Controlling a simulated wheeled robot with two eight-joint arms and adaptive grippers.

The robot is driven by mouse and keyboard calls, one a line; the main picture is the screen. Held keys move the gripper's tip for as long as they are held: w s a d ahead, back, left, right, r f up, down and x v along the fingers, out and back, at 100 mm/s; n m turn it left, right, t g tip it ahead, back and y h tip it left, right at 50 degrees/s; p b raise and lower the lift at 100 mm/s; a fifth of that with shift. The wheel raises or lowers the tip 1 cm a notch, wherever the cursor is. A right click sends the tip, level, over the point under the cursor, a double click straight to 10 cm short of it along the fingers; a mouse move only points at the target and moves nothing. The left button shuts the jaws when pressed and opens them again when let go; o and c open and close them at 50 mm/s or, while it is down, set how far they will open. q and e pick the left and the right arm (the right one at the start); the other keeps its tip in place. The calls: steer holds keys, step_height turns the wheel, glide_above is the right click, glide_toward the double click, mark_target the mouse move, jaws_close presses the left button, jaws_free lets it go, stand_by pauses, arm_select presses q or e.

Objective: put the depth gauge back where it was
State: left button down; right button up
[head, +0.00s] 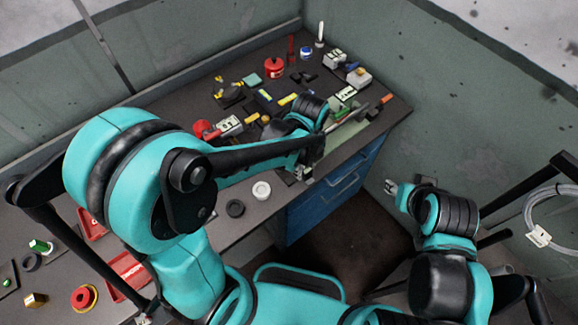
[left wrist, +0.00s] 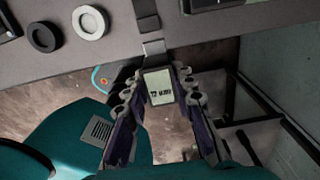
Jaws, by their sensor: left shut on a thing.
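My left gripper (head: 304,171) is shut on the depth gauge (left wrist: 158,88). In the left wrist view the gauge sits between the two fingers (left wrist: 158,98), with its pale display reading in mm facing the camera and its dark stem (left wrist: 150,28) pointing up the picture over the bench. The gauge is held at the bench's front edge, its display end over the floor. In the head view the gauge is small and partly hidden by the gripper. My right gripper (head: 391,188) hangs in front of the bench, apart from everything; its jaws are too small to judge.
A black ring (head: 235,208) and a white ring (head: 261,190) lie on the bench (head: 215,232) left of my left gripper. Tools, small devices and a red canister (head: 273,67) crowd the far part. A blue drawer cabinet (head: 335,190) stands below. Red trays (head: 128,272) lie at left.

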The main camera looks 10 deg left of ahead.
arm_select(q)
steer(key=w+a+f, duration=0.1)
steer(key=a, duration=0.1)
steer(key=w+a+f+b, duration=0.1)
steer(key=a+f, duration=0.1)
steer(key=w+a+f, duration=0.1)
steer(key=w+a, duration=0.1)
steer(key=shift+a+f, duration=0.3)
steer(key=shift+f, duration=0.05)
step_height(320, 180, down, 4)
steer(key=shift+f+b, duration=0.1)
steer(key=shift+b, duration=0.85)
steer(key=c, duration=1.3)
jaws_free()
steer(key=shift+o, duration=0.2)
